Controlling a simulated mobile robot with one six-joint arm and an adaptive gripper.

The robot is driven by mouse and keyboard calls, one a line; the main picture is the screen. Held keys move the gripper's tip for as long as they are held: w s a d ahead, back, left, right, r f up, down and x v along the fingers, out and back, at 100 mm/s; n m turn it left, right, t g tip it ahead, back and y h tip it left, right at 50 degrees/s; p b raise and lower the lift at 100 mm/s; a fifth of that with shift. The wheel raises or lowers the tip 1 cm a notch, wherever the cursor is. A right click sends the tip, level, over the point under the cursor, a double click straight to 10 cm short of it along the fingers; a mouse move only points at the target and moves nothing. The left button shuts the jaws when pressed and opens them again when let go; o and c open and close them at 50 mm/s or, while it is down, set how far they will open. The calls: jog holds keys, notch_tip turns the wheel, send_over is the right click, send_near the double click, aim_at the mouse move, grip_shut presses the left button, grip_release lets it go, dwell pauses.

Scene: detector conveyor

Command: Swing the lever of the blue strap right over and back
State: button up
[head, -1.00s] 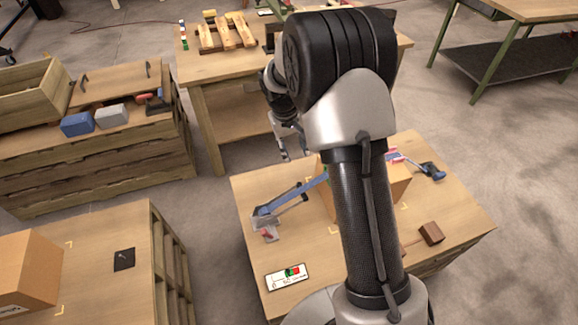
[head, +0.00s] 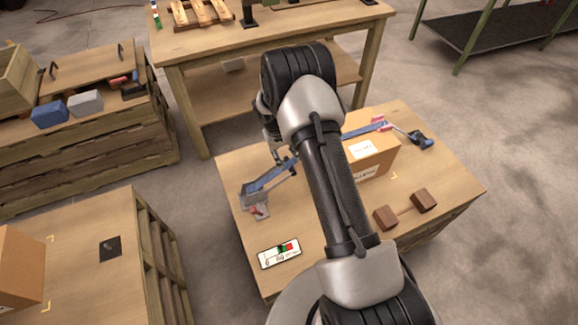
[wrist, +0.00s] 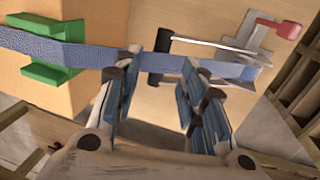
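The blue strap (head: 350,131) runs over the cardboard box (head: 372,165) and out to a grey metal tensioner (head: 252,200) at the table's left. The tensioner has a red handle (head: 257,210); it also shows at the upper right of the wrist view (wrist: 278,27). A black-gripped bar (wrist: 200,43), apparently the lever, lies beside the strap there. My gripper (wrist: 170,68) is open; the strap (wrist: 180,65) crosses the view at its fingertips. Whether the fingers touch the strap or bar I cannot tell. In the head view my arm partly hides the gripper and the box.
On the tabletop are a blue-black tool (head: 420,138), two brown blocks (head: 424,200) joined by a rod, and a white label card (head: 280,252). A bench with a pallet stands behind.

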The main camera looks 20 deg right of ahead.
aim_at(289, 165)
jog(key=f, duration=0.2)
jog(key=d+f+b, duration=0.1)
jog(key=f, duration=0.1)
jog(key=shift+f, duration=0.4)
grip_shut()
dwell(0.5)
